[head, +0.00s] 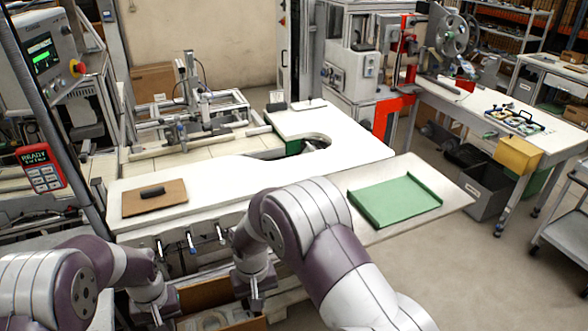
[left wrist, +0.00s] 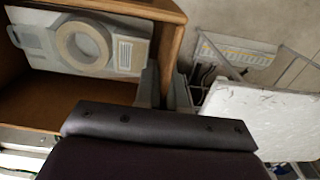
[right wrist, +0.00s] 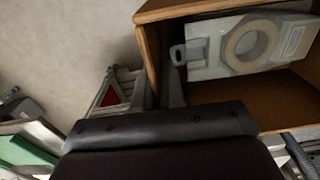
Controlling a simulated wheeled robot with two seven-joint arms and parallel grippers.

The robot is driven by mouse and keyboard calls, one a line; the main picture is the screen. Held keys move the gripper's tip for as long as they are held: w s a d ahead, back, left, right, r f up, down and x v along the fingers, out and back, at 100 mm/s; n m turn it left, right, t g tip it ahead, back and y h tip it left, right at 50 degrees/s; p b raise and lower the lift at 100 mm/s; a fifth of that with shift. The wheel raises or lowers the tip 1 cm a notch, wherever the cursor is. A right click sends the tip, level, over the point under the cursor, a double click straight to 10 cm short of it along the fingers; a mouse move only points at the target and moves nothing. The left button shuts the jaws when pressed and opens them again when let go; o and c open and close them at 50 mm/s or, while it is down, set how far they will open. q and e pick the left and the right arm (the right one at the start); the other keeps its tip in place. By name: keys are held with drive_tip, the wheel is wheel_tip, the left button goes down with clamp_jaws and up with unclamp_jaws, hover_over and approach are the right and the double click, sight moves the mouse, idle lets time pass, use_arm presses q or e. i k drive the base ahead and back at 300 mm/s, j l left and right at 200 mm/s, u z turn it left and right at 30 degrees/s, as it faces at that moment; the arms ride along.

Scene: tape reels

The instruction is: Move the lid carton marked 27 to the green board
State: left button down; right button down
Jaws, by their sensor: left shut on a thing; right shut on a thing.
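A brown open carton (head: 205,293) is low at the bottom of the head view, in front of the white table, partly cut off by the frame. It holds a grey plate with a pale ring, seen in both wrist views. No number 27 is readable on it. My left gripper (head: 160,312) is shut on one side wall of the carton, which also shows in the left wrist view (left wrist: 65,95). My right gripper (head: 256,298) is shut on the opposite wall, shown in the right wrist view (right wrist: 235,93). The green board (head: 395,202) lies empty on the table's right part, with raised edges at two sides.
The white table (head: 240,180) has a curved cutout and carries a brown board with a black handle (head: 153,197) at left. Clamps or hooks (head: 191,242) hang along its front edge. A bench with a yellow box (head: 518,155) stands beyond.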

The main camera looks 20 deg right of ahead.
sight(394, 198)
drive_tip(key=l, duration=1.05)
drive_tip(key=k+l, duration=0.1)
drive_tip(key=l, duration=0.95)
drive_tip(key=l+u, duration=0.1)
drive_tip(key=l, duration=0.95)
drive_tip(key=i+l, duration=0.35)
drive_tip(key=i, duration=0.55)
